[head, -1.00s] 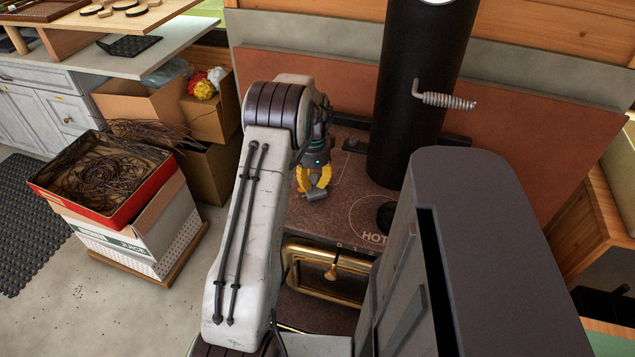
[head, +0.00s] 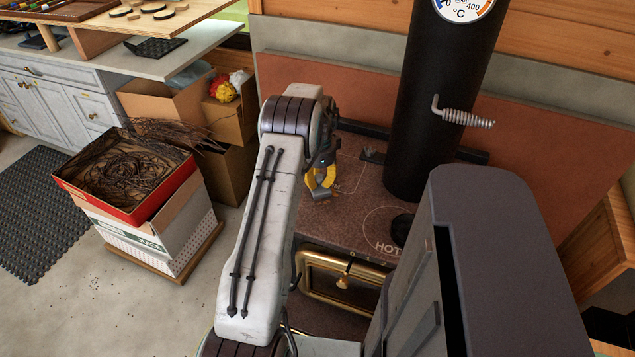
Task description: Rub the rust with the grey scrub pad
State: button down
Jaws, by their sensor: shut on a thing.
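My gripper (head: 320,181), with yellow fingers, is low over the left part of the stove top (head: 350,215). It is shut on the small grey scrub pad (head: 320,193), which shows at the fingertips. The pad is at or just above the surface; I cannot tell whether it touches. The stove top is brown and speckled, with pale outlined zones, one marked HOT. I cannot pick out a separate rust patch from this brown surface. My arm hides part of the stove's left side.
A black stovepipe (head: 428,110) with a coiled handle (head: 464,118) rises behind the stove top. At left stand a red box of twigs (head: 75,181) and cardboard boxes (head: 165,105). A dark mat (head: 40,210) lies on the floor.

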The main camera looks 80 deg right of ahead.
aim_at(333, 193)
jog(key=shift+s+d, duration=0.15)
jog(key=shift+d, duration=0.15)
jog(key=shift+s, duration=0.1)
jog(key=shift+s+a+f, duration=0.1)
jog(key=shift+s+a, duration=0.15)
jog(key=shift+s, duration=0.55)
jog(key=shift+s+a+f, duration=0.1)
jog(key=shift+s+a, duration=0.15)
jog(key=shift+s, duration=0.5)
jog(key=shift+s+a, duration=0.25)
jog(key=shift+s, duration=0.55)
jog(key=shift+s+a, duration=0.15)
jog(key=shift+s, duration=0.45)
jog(key=shift+s+a, duration=0.15)
jog(key=shift+s, duration=0.45)
jog(key=shift+s+r, duration=0.15)
jog(key=shift+s, duration=0.05)
jog(key=shift+w+d+r, duration=0.1)
jog(key=shift+w+d, duration=0.2)
jog(key=shift+w, duration=0.65)
jog(key=shift+w+d+r, duration=0.1)
jog(key=shift+w+d, duration=0.15)
jog(key=shift+w, duration=0.65)
jog(key=shift+w+d+f, duration=0.1)
jog(key=shift+w+d, duration=0.15)
jog(key=shift+w, duration=0.8)
jog(key=shift+w+d+f, duration=0.1)
jog(key=shift+w+d, duration=0.15)
jog(key=shift+w, duration=0.75)
